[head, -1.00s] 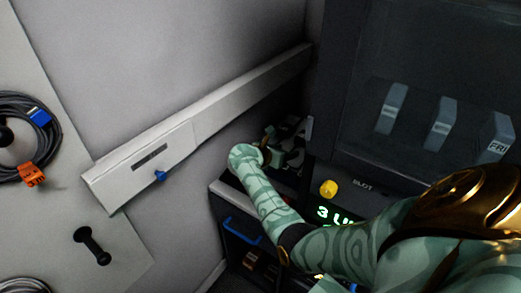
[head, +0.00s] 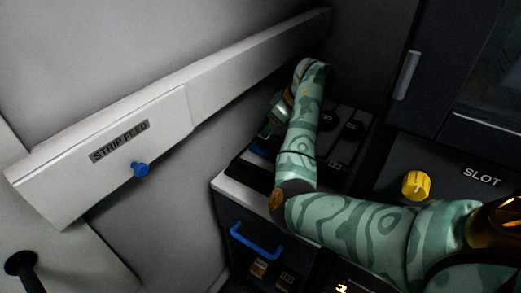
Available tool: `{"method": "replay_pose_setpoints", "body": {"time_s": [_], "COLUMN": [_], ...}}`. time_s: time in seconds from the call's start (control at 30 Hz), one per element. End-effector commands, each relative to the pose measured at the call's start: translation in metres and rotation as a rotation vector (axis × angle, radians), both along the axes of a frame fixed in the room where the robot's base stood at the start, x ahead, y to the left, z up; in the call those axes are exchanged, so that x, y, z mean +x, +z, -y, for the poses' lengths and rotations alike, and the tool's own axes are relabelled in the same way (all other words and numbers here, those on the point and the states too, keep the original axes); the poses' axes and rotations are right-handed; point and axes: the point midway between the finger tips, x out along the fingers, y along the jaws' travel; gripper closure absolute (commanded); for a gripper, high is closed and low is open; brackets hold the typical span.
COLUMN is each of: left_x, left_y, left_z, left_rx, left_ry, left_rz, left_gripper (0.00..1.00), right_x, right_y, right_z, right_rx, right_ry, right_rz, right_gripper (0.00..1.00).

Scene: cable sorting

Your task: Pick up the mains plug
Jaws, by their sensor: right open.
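My right arm comes in from the right and bends over a dark tray (head: 338,163) on top of a cabinet. My right gripper (head: 266,132) points down at the left side of this tray and is partly hidden by my own wrist and the shadow. It is open. I cannot make out a mains plug for certain; small dark items (head: 352,128) lie in the tray to the right of my forearm, too dim to name. My left gripper is not in view.
A white wall trunking marked STRIP FEED (head: 118,142) with a blue knob (head: 140,169) runs along the left wall. The cabinet has a blue handle (head: 254,240) on its front. A yellow knob (head: 416,185) sits on the dark SLOT panel at right.

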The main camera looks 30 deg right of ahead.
Motion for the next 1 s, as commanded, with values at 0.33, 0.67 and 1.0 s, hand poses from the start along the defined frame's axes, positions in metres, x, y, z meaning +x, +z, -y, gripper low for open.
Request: {"method": "replay_pose_setpoints", "body": {"time_s": [0.33,0.67,1.0], "left_x": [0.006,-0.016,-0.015], "left_y": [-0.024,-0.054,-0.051], "left_z": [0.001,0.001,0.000], "left_rx": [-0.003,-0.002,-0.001], "left_ry": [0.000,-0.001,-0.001], "left_rz": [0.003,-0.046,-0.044], "left_gripper": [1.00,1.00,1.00], "right_x": [0.011,0.027,0.027], "right_y": [-0.028,-0.065,-0.061], "right_z": [-0.003,-0.009,-0.009], "right_rx": [-0.004,-0.004,-0.003], "right_ry": [0.000,0.001,0.001], "right_rz": [-0.003,-0.004,0.000], "right_gripper": [0.45,0.45,0.93]}}
